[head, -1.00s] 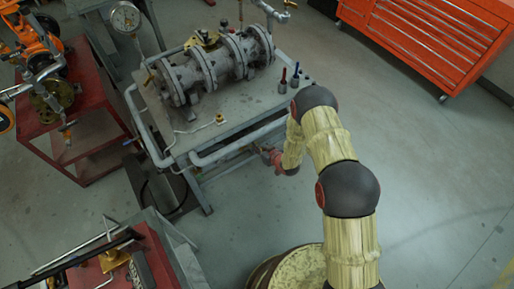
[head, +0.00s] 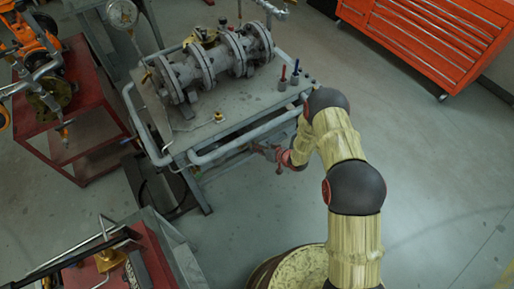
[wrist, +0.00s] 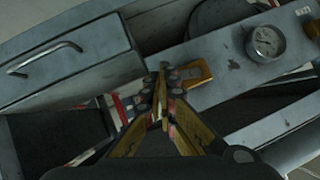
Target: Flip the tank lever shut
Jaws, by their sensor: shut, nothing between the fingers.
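A grey flanged tank-like body (head: 208,62) lies across the top of a metal cart in the head view. My gripper (head: 262,150) is low beside the cart's front rail, partly hidden by my arm. In the wrist view my gripper (wrist: 163,78) has its fingertips together and empty. An orange-yellow piece (wrist: 193,74) shows just right of the fingertips; I cannot tell whether they touch.
A round gauge (wrist: 265,42) sits on a grey surface in the wrist view, with a drawer handle (wrist: 45,58) at left. The cart's front rail (head: 235,142) is close to my arm. A red cabinet (head: 425,35) stands at the back right. Floor (head: 420,150) to the right is clear.

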